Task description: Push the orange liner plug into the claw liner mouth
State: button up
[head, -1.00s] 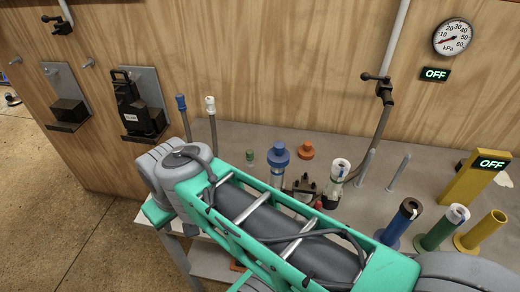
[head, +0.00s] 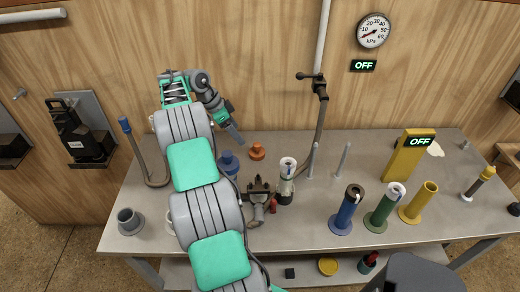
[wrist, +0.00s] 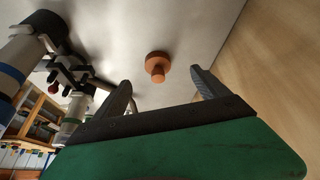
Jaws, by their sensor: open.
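The orange liner plug (head: 257,152) stands on the bench near the back wall, beside a blue capped piece (head: 229,162). It also shows in the wrist view (wrist: 157,66), with its round flange and narrower stub. My gripper (head: 234,133) is up and left of the plug, pointing down toward the bench. In the wrist view my gripper (wrist: 160,90) is open and empty, with the plug apart from it, between and beyond the fingertips. The dark claw piece (head: 259,189) sits nearer on the bench, next to a white-and-black liner shell (head: 287,172). I cannot make out the liner mouth.
Two grey pegs (head: 312,160) stand right of the liner shell. Blue (head: 345,212), green (head: 382,210) and yellow (head: 414,205) tubes stand further right. A blue-tipped hose (head: 125,125) rises at the left. The wooden wall (head: 260,90) is close behind the plug.

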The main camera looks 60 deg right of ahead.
aim_at(261, 151)
jog(key=s+d+f+m, duration=0.1)
jog(key=s+f+m, duration=0.1)
jog(key=s, duration=0.1)
jog(key=s+d+f+m+g, duration=0.1)
jog(key=shift+s+d+f, duration=0.2)
jog(key=shift+d, duration=0.15)
jog(key=x, duration=0.8)
jog(key=shift+a, duration=0.1)
jog(key=c, duration=1.5)
jog(key=shift+o, duration=0.2)
